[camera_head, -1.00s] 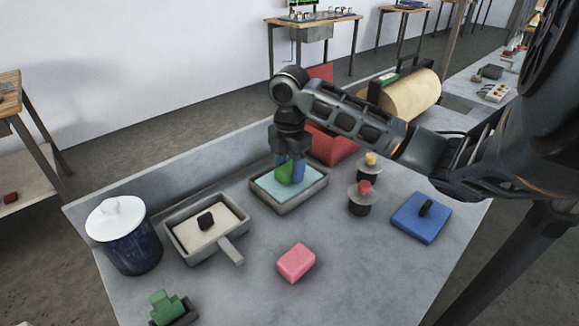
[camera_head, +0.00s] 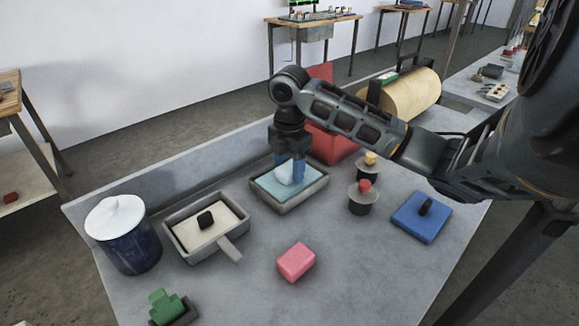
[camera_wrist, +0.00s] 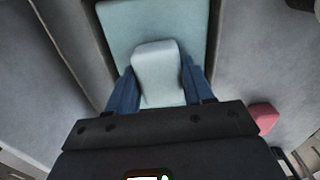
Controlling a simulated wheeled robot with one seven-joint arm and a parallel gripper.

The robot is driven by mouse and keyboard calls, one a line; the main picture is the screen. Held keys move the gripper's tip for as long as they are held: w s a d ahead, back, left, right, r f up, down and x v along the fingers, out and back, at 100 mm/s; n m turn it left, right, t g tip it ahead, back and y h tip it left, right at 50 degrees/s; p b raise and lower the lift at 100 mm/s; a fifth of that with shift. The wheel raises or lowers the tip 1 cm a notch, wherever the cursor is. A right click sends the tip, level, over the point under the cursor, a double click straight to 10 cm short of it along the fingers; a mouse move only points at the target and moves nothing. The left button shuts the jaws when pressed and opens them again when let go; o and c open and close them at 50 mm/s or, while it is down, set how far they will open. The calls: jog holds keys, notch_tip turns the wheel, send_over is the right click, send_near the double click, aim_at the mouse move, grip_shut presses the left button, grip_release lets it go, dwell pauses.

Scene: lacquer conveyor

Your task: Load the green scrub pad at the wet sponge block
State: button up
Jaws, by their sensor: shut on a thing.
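My gripper (camera_head: 290,172) points straight down over a grey tray (camera_head: 296,206) at the table's middle. Its blue fingers are shut on a pale blue pad (camera_wrist: 158,65), which looks green in the earlier head view. The wet sponge block (camera_head: 268,184) is a flat light blue slab lying in the tray. It also fills the top middle of the wrist view (camera_wrist: 115,22). The held pad is right at the slab and seems to touch it, though the contact is hard to see. Its lower edge is partly hidden by the fingers.
A pan (camera_head: 178,240) with a cream slab and a lidded blue jar (camera_head: 130,245) stand left. A pink block (camera_head: 296,262) lies in front. Small knobbed posts (camera_head: 361,203) and a blue pad (camera_head: 421,222) are right. A green piece (camera_head: 166,303) sits front left. A red block (camera_head: 330,143) stands behind.

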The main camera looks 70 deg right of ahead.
aim_at(290, 166)
dwell(0.3)
jog(key=shift+r+p, duration=2.55)
jog(key=shift+r, duration=0.95)
